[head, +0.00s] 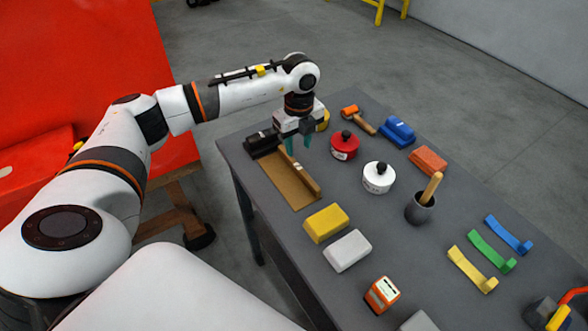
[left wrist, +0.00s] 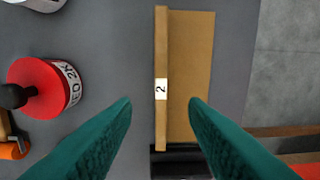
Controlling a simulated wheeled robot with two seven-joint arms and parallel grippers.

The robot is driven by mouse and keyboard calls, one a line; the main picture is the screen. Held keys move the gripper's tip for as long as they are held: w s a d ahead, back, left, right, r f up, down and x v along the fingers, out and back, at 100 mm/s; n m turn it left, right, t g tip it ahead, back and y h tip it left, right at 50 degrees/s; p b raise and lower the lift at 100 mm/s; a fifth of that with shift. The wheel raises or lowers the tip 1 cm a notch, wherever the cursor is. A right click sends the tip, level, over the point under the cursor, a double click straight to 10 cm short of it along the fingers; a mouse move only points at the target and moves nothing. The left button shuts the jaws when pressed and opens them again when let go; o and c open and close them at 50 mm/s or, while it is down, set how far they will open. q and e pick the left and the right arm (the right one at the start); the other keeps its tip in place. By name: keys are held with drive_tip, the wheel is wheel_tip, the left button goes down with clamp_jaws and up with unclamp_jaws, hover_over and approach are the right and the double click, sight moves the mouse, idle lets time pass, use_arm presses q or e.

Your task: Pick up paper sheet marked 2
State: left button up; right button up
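The brown sheet (head: 282,180) lies at the left edge of the dark table, with a raised light-brown strip (head: 306,180) along one side. In the left wrist view, the strip (left wrist: 161,45) carries a white label marked 2 (left wrist: 161,89), and the flat brown sheet (left wrist: 190,75) lies to its right. My left gripper (head: 299,143) points down above the strip's far end. Its teal fingers are apart, and in the left wrist view the gripper (left wrist: 160,104) straddles the strip from above with nothing between the fingertips. My right gripper is not in view.
A black object (head: 262,143) sits at the sheet's far end. A red round container (head: 344,146) and a white one (head: 378,178) stand to the right. Yellow (head: 326,222) and white (head: 347,250) blocks lie nearer.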

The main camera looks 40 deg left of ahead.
sight(298, 166)
use_arm(q)
drive_tip(key=shift+f, duration=0.85)
wheel_tip(298, 166, down, 4)
drive_tip(key=shift+s+d+f+p, duration=0.1)
drive_tip(key=shift+s+p, duration=0.05)
drive_tip(key=shift+p, duration=1)
drive_tip(key=shift+f, duration=0.6)
clamp_jaws()
